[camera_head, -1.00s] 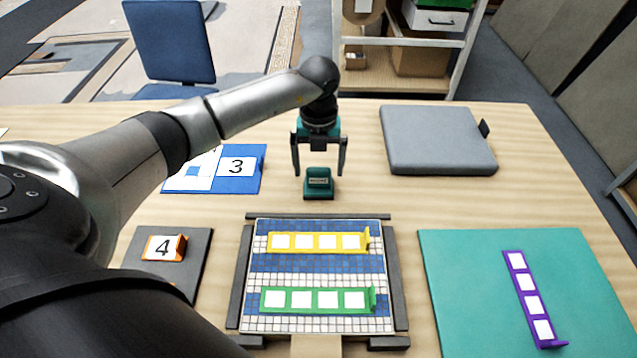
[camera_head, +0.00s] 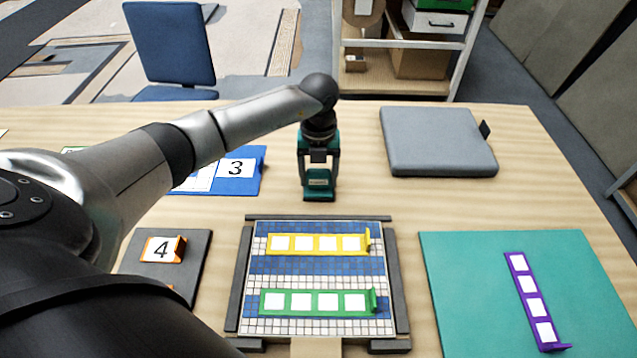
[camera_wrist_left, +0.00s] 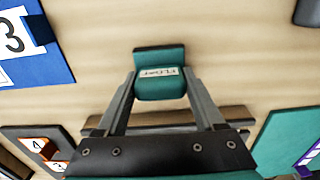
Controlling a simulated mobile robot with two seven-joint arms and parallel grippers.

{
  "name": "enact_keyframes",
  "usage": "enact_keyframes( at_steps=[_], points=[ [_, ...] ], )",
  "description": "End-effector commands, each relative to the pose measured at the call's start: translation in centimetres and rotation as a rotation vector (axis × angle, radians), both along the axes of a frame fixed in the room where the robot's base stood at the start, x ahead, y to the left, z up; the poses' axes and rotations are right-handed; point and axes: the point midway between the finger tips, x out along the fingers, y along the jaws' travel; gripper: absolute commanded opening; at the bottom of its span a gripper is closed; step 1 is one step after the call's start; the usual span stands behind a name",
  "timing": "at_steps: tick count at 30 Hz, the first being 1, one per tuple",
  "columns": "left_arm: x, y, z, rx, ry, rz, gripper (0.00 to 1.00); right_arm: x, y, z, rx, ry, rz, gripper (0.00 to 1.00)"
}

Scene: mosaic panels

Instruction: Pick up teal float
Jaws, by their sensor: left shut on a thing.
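The teal float (camera_head: 319,180) is a small teal block with a labelled handle, on the table behind the mosaic panel. My left gripper (camera_head: 318,172) is lowered over it from above, with its fingers on both sides of the handle, shut on it. In the left wrist view the float (camera_wrist_left: 160,84) sits between the tips of the left gripper (camera_wrist_left: 160,90), its label facing the camera. The float appears to be still at table level. My right gripper is not in view.
The mosaic panel (camera_head: 317,263) in a dark frame carries a yellow strip (camera_head: 318,243) and a green strip (camera_head: 318,302). A teal mat (camera_head: 460,290) with a purple strip (camera_head: 531,300) lies right, a grey pad (camera_head: 437,141) back right, a blue board (camera_head: 247,183) left.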

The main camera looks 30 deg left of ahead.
Motion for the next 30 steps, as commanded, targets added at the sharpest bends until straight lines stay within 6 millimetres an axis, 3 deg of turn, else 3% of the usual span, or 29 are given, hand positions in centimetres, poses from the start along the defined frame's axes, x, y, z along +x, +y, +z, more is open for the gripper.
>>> enact_keyframes(
  at_steps=[1, 10, 22, 26, 30],
  points=[
    [0.0, 0.0, 0.0, 0.001, -0.001, 0.0, 0.37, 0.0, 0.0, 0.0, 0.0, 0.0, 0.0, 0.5],
    [0.1, 0.0, 0.1, 0.0, -0.001, 0.0, 0.05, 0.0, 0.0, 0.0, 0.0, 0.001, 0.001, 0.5],
    [0.1, 0.1, 1.1, 0.001, -0.003, 0.001, 0.05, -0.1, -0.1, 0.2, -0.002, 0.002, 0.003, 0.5],
    [0.1, 0.0, 3.0, 0.0, -0.004, -0.001, 0.05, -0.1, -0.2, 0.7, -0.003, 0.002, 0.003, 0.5],
    [0.2, 0.1, 6.4, 0.001, -0.008, -0.001, 0.05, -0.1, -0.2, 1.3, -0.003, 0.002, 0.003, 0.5]
  ],
)
